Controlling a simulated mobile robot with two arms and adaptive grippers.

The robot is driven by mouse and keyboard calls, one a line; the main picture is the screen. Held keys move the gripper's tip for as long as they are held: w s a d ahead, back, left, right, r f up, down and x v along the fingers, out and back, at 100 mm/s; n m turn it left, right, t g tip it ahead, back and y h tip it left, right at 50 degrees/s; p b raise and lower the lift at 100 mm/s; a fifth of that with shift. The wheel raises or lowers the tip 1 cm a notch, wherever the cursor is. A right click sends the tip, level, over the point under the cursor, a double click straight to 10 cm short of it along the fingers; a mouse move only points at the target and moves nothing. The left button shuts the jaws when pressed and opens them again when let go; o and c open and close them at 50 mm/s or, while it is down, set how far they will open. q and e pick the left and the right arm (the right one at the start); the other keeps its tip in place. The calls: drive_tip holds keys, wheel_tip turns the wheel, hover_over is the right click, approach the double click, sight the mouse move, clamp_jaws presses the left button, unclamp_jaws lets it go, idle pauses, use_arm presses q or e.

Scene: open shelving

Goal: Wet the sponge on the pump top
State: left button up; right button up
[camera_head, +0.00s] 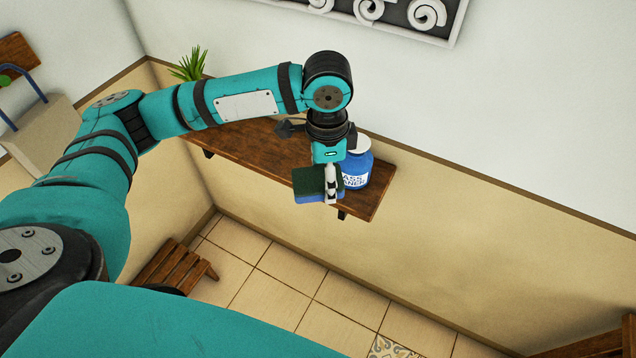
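A sponge (307,186) with a dark green upper layer and a blue lower layer shows at the front edge of the wooden shelf. My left gripper (331,190) points down, and its light fingers are shut on the sponge, with sponge showing on both sides of the near finger. The far finger is hidden. A blue bottle (356,170) with a white top (362,144) and a partly covered white label stands upright on the shelf, just right of the gripper. My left wrist covers part of the bottle and its top. My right gripper is not in view.
The wooden shelf (250,150) runs along the wall and ends just right of the bottle. A dark object (288,128) lies behind my wrist. A green plant (189,65) stands at the shelf's far left. A slatted wooden stool (172,265) stands on the tiled floor below.

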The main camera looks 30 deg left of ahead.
use_arm(q)
drive_tip(key=w+r+m+p, duration=0.2)
drive_tip(key=w+m+p, duration=0.1)
drive_tip(key=m, duration=0.5)
drive_tip(key=w+r+m+p, duration=0.2)
drive_tip(key=w+m, duration=0.3)
drive_tip(key=m, duration=0.3)
drive_tip(key=w+r+m+p, duration=0.3)
drive_tip(key=w+m+p, duration=0.1)
drive_tip(key=m, duration=0.5)
drive_tip(key=shift+d+p, duration=0.35)
drive_tip(key=shift+p, duration=0.15)
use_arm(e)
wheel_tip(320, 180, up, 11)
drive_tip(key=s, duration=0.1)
use_arm(q)
wheel_tip(320, 180, down, 6)
drive_tip(key=b, duration=0.6)
drive_tip(key=shift+w+b, duration=0.1)
drive_tip(key=shift+b, duration=0.3)
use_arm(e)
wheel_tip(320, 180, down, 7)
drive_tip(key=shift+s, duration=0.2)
